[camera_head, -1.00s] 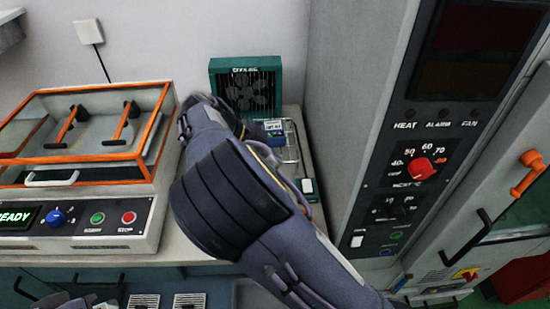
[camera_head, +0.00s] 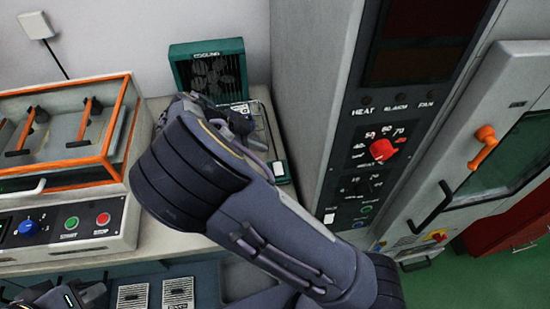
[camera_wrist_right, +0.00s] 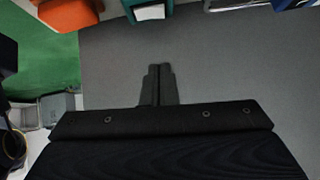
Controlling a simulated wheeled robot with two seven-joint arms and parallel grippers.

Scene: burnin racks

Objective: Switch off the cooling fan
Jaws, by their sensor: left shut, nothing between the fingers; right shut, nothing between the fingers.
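The cooling fan (camera_head: 210,72) is a teal box with a dark grille and a label at its top, standing at the back of the bench against the wall. A small teal piece with a white top (camera_head: 279,170) lies on the bench to its front right. A similar teal and white piece (camera_wrist_right: 148,12) shows at the top of the right wrist view. My right gripper (camera_wrist_right: 158,72) is shut and empty above a grey surface; in the head view my arm largely hides it, in front of the fan. My left gripper (camera_head: 62,297) is shut, partly visible at the lower left.
An orange-framed glass-lidded unit (camera_head: 62,188) with a knob and buttons stands left of the fan. A tall grey cabinet (camera_head: 310,95) with a red dial (camera_head: 382,150) rises close on the right. A wall socket (camera_head: 36,26) is at upper left.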

